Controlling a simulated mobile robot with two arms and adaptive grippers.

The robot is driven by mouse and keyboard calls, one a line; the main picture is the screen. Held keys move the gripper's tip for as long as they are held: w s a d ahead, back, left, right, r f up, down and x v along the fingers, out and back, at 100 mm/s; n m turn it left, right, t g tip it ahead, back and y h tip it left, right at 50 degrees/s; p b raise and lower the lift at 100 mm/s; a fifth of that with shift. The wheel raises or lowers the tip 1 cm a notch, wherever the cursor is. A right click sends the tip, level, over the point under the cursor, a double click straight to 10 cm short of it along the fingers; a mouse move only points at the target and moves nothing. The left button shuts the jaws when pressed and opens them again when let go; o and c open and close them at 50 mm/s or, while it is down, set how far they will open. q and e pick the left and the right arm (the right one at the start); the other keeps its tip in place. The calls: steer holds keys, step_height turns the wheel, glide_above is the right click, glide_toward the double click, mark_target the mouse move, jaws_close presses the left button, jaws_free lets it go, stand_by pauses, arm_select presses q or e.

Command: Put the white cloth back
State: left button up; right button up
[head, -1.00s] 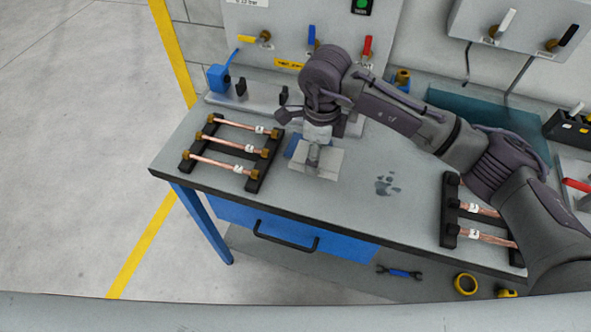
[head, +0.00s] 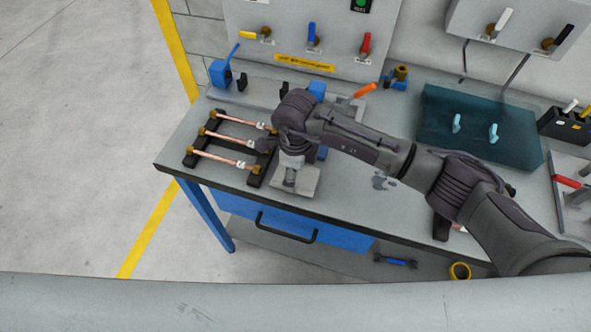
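My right arm comes in from the right, and its gripper (head: 291,178) points down over the bench, right of the left-hand tube rack. A pale, flat, squarish piece, which looks like the white cloth (head: 309,184), is at its fingertips. The gripper appears shut on it, though the fingers are small and partly hidden. I cannot tell whether the cloth touches the bench top. My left gripper is not in view.
The black rack with copper tubes (head: 228,140) is close on the left. A second rack is mostly behind my arm.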

steer(key=o, duration=1.1)
steer(key=shift+f, duration=0.1)
steer(key=shift+r, duration=0.25)
steer(key=shift+r+b, duration=1.95)
steer(key=shift+r, duration=3.95)
